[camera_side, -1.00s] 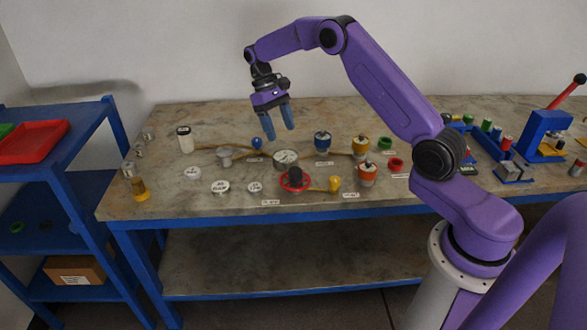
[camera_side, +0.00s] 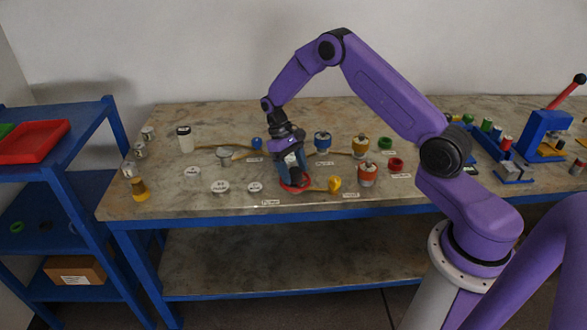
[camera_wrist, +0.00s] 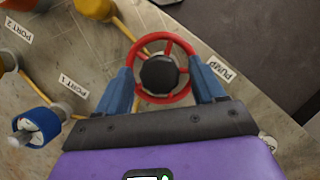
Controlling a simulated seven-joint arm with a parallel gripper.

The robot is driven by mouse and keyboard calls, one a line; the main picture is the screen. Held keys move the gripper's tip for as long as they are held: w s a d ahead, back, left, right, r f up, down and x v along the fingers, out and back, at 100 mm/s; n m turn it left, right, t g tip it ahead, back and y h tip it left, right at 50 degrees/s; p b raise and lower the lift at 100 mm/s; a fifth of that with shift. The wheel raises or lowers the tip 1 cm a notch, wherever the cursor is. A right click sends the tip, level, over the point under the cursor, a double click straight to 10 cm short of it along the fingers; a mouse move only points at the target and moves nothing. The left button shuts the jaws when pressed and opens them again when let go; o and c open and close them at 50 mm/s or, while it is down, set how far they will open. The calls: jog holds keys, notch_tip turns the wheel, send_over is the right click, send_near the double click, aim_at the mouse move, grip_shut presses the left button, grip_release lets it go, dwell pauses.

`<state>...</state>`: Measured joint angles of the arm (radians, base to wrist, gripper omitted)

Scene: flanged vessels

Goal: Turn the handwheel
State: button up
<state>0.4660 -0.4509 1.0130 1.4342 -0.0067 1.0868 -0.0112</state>
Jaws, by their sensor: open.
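The red handwheel (camera_wrist: 184,97) with a black hub (camera_wrist: 159,74) shows in the wrist view, by a label reading PUMP (camera_wrist: 222,68). My gripper (camera_wrist: 163,84) is open, with one blue finger on each side of the wheel's near part; I cannot tell whether they touch the rim. In the side view my gripper (camera_side: 293,174) points down over the handwheel (camera_side: 296,188) and hides much of it.
A yellow knob (camera_side: 335,184) sits close to the right of the wheel, and an orange-banded vessel (camera_side: 367,175) stands farther right. White round parts (camera_side: 220,187) lie to the left. A blue-ringed fitting (camera_wrist: 36,127) is at the left in the wrist view. The table's front edge is close.

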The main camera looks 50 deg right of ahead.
jog(key=c, duration=1.1)
jog(key=shift+o, duration=0.2)
jog(key=shift+m, duration=0.3)
jog(key=m+y, duration=0.1)
jog(key=m, duration=0.1)
jog(key=m+y, duration=0.1)
jog(key=m, duration=0.2)
jog(key=shift+d+t, duration=0.2)
jog(key=shift+t, duration=0.1)
jog(key=m+y, duration=0.1)
jog(key=m, duration=0.2)
jog(key=m+t, duration=0.1)
jog(key=m, duration=0.2)
jog(key=shift+s+d+y, duration=0.1)
jog(key=shift+y, duration=0.3)
jog(key=shift+t, duration=0.3)
jog(key=o, duration=1.1)
jog(key=shift+c, duration=0.2)
